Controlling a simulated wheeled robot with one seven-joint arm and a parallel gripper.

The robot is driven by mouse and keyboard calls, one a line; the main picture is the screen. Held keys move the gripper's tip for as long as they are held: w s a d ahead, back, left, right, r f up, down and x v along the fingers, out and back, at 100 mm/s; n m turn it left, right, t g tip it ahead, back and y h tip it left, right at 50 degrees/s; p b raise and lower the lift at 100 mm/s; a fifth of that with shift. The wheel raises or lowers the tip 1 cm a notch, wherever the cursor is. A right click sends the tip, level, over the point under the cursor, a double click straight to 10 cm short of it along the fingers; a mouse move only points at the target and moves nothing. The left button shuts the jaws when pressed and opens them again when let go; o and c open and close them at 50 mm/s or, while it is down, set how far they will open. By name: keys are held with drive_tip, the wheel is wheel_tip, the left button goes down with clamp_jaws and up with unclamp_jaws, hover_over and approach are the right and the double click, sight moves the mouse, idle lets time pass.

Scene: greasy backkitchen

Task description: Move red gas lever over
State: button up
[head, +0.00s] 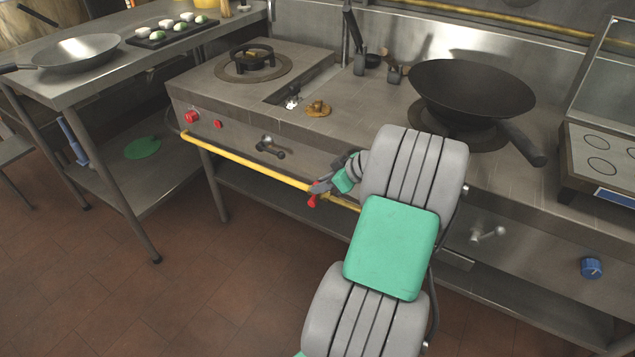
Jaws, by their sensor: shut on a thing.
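The red gas lever (312,201) is on the yellow gas pipe (262,168) that runs along the front of the steel stove counter. Only a small red part of it shows, just below the pipe. My gripper (319,189) is at the pipe, shut on the lever. My arm comes from the lower right and hides the pipe to the right of the lever. The exact contact between the fingers and the lever is too small to make out.
Red knobs (192,117), a dark tap handle (270,148) and a blue knob (592,267) are on the stove front. The floor at left is clear.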

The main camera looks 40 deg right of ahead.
drive_tip(key=shift+s+d+f, duration=0.1)
drive_tip(key=shift+s, duration=0.15)
drive_tip(key=shift+s+d+f+b, duration=0.2)
drive_tip(key=shift+s+f, duration=0.05)
drive_tip(key=shift+s, duration=0.3)
drive_tip(key=shift+s+d+f+b, duration=0.15)
drive_tip(key=shift+s+f, duration=0.1)
drive_tip(key=shift+s, duration=0.25)
drive_tip(key=shift+s+d+f+b, duration=0.3)
drive_tip(key=shift+s+f+b, duration=0.2)
drive_tip(key=shift+s+f, duration=0.35)
drive_tip(key=shift+s+d+f+b, duration=0.25)
drive_tip(key=shift+s+f+b, duration=0.45)
drive_tip(key=shift+f, duration=0.25)
